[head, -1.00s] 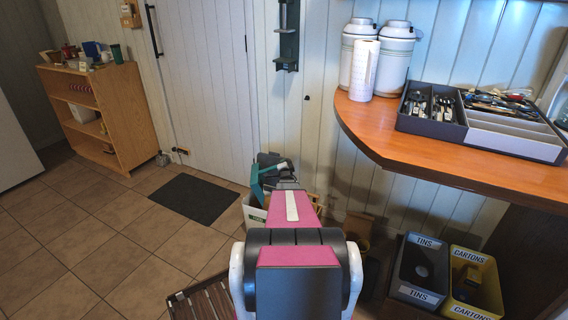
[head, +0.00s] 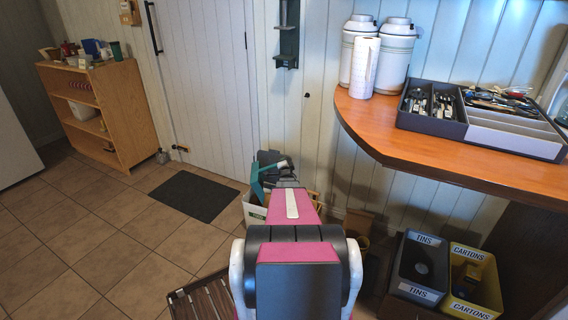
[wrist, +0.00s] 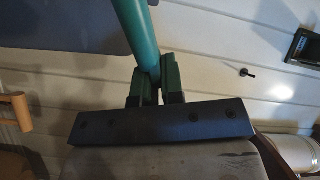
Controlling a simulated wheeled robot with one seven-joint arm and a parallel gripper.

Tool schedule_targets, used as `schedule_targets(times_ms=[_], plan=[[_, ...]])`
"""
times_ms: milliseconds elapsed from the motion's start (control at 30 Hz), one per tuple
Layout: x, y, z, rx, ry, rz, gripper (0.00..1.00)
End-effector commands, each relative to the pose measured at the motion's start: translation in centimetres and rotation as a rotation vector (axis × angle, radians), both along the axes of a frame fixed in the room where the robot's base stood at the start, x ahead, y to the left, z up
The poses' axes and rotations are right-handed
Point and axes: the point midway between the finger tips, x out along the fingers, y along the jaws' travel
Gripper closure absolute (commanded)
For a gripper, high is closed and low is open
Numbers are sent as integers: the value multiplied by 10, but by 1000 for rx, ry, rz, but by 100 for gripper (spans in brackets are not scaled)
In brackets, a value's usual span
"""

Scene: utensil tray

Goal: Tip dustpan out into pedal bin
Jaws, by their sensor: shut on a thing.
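The dustpan's teal handle (wrist: 134,22) is held between the fingers of my gripper (wrist: 154,82) in the wrist view. A dark grey flat part, apparently the pan (wrist: 70,25), shows at the upper left there. In the head view the teal dustpan (head: 258,182) shows just beyond my arm, above a white box (head: 254,213) with a green label. My gripper is largely hidden behind my arm there. I cannot tell which container is the pedal bin, or whether anything lies in the pan.
A dark mat (head: 195,196) and open tiles lie left.

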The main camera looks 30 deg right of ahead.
Motion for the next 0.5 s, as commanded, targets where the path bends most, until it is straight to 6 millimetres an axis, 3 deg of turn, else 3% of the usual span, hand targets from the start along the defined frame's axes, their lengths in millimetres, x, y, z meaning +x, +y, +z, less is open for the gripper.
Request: schedule_targets(times_ms=[500], plan=[[-1,1,45,-443,249,0,100]])
